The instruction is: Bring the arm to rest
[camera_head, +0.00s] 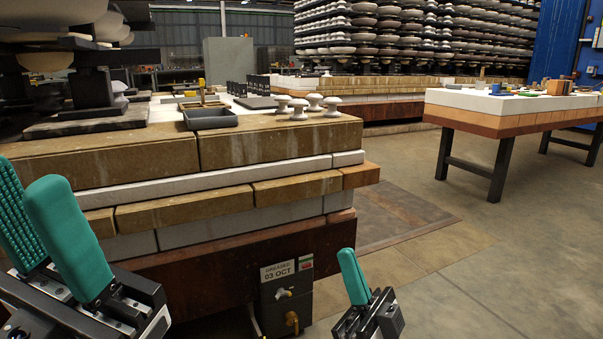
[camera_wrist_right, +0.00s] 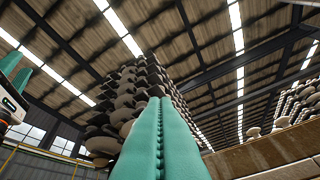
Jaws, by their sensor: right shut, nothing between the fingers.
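My right gripper (camera_head: 348,256) is low in the head view, right of the lower middle, with its green fingers pointing up. In the right wrist view its two green ribbed fingers (camera_wrist_right: 160,102) press together with nothing between them. It is in the free space in front of the brick-layered stand, apart from it. My left gripper (camera_head: 26,178) is at the lower left of the head view, its two green fingers pointing up and standing apart, with nothing seen between them. Its green fingers also show at the left edge of the right wrist view (camera_wrist_right: 14,72).
A brick-layered stand (camera_head: 180,208) fills the left and middle, bearing a dark tray (camera_head: 210,121) and white insulators (camera_head: 299,110). A box labelled "03 OCT" (camera_head: 287,297) stands at its foot. A table (camera_head: 500,118) stands at right. The floor (camera_head: 450,270) at lower right is clear.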

